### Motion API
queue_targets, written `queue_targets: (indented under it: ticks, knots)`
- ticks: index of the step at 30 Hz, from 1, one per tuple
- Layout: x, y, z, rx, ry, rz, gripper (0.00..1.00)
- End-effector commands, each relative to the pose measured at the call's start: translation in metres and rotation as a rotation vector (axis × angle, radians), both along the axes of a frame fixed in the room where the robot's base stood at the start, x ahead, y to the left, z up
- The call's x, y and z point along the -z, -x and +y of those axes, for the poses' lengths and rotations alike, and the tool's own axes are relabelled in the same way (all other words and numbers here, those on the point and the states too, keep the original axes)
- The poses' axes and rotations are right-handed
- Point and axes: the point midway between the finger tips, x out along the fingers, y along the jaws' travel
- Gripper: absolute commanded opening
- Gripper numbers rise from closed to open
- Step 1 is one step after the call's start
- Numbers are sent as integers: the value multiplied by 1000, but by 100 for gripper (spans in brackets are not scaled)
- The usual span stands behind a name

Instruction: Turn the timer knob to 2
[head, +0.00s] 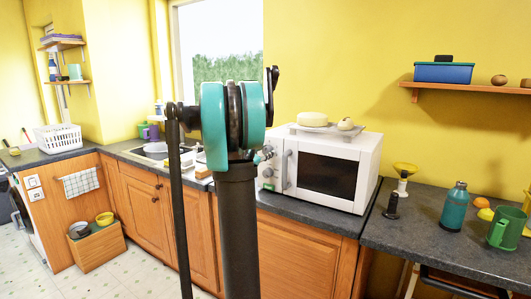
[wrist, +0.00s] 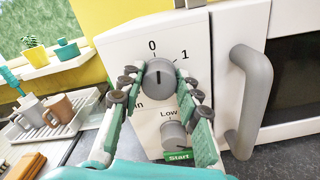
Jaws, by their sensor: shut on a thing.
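The timer knob (wrist: 158,80) is a grey round dial on the white front panel of the microwave (head: 361,170). Its dark line stands nearly upright, about at the 0. A 0 and a 1 are printed above and right of it; no 2 shows, as a finger covers part of the dial. In the head view my arm hides most of the gripper at the microwave's left side.
A second grey knob marked Low (wrist: 174,136) and a green Start label sit just below, between the fingers. The grey door handle (wrist: 250,95) stands out close to the right finger.

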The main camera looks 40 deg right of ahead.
Motion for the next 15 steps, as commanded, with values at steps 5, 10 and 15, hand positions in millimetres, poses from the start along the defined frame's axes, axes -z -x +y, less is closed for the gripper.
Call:
queue_targets:
  ticks: [5,10,15]
  knots:
    - [1,1,0,1,-60,-144,4]
    - [1,2,0,1,-122,-294,4]
    - [2,2,-1,1,-184,-443,4]
